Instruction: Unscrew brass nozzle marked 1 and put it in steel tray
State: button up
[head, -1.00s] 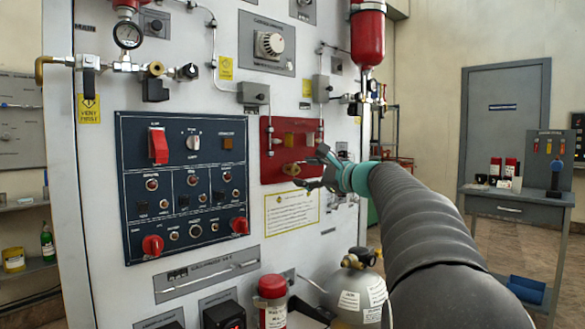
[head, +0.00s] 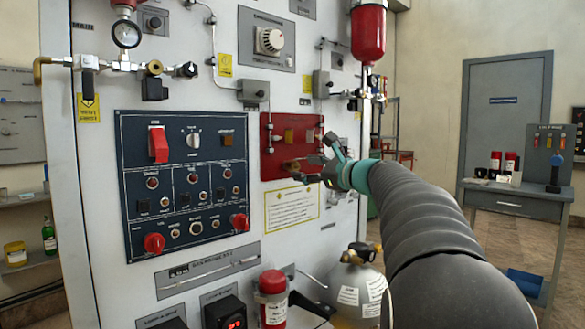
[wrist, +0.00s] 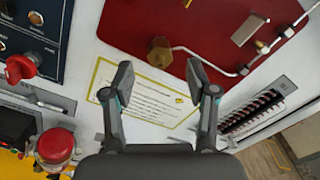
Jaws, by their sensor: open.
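A brass hex nozzle (wrist: 158,50) sticks out of the red panel (wrist: 215,25) in the wrist view. A thin metal pipe runs right from beside it. The brass nozzle also shows in the head view (head: 290,165), low on the red panel (head: 277,133). I cannot read a number on it. My gripper (wrist: 160,80) is open and empty. The nozzle lies beyond the gap between its fingertips, apart from both. In the head view my gripper (head: 315,167) is just right of the nozzle. I cannot make out a steel tray in either view.
A dark blue switch panel (head: 187,183) lies left of the red panel. A yellow-bordered label (head: 291,208) is below it. A red-capped cylinder (head: 272,290) and a grey tank (head: 357,280) stand lower down. A desk (head: 515,200) stands by the door at right.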

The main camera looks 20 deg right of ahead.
aim_at(299, 167)
jog(key=shift+x, duration=2)
jog(key=shift+s, duration=0.1)
grip_shut()
jog(key=shift+f+n+b, duration=0.25)
jog(key=shift+n+b, duration=0.25)
jog(key=shift+b, duration=0.3)
jog(key=shift+n+b, duration=0.75)
jog(key=shift+n, duration=0.05)
jog(key=shift+r+n, duration=0.25)
jog(key=shift+n, duration=0.15)
